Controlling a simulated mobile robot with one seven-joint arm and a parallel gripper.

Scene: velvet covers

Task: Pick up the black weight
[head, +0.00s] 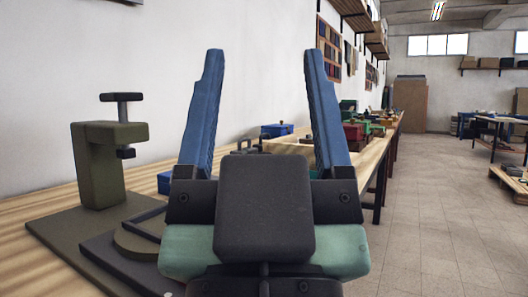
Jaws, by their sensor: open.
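My gripper (264,56) is in the middle of the head view, with its two blue fingers pointing up and spread wide apart. Nothing shows between the fingertips. A small dark object (245,146) shows between the fingers, farther off on the bench; it may be the black weight, but it is too small and too hidden to tell. My gripper's dark body hides the part of the bench below it.
An olive clamp-like stand (100,165) with a dark T-handle stands on a mat at the left of the wooden bench (40,205). Dark flat plates (115,255) lie beside it. Blue, red and green boxes stand farther along. The tiled floor at right is open.

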